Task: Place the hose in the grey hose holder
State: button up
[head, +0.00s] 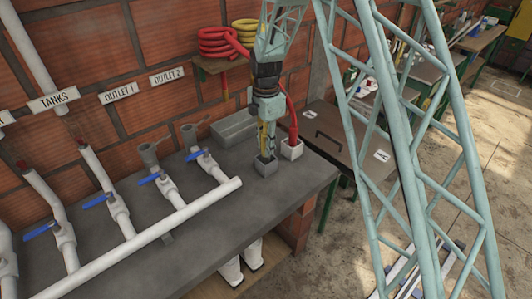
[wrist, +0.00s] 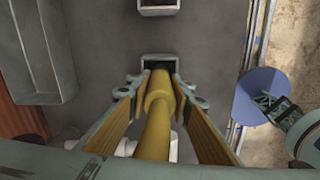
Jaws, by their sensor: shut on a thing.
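My gripper (head: 267,138) points down over the bench. It is shut on the yellow hose (head: 265,143), which hangs nearly upright. The hose also shows between the two fingers in the wrist view (wrist: 159,105). The grey hose holder (head: 265,168) is a small square block directly below the hose end. In the wrist view its dark square opening (wrist: 158,64) lies just past the hose tip and fingertips. I cannot tell whether the tip is inside the opening. A white holder (head: 291,150) beside it has the red hose (head: 292,120) standing in it.
A long grey tray (head: 234,127) lies behind the holders. Pipes with blue-handled valves (head: 150,180) fill the left of the bench (head: 215,228). Coiled red (head: 216,42) and yellow hose (head: 246,27) sit on the wall shelf. Brown cabinet (head: 335,140) stands right.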

jog(key=shift+f, duration=1.7)
jog(key=shift+f+b, duration=0.25)
jog(key=shift+b, duration=0.05)
jog(key=o, duration=0.9)
notch_tip(320, 180, up, 12)
jog(key=shift+f+p, duration=0.25)
jog(key=shift+p, duration=0.45)
jog(key=shift+r, duration=0.5)
jog(key=shift+r, duration=0.1)
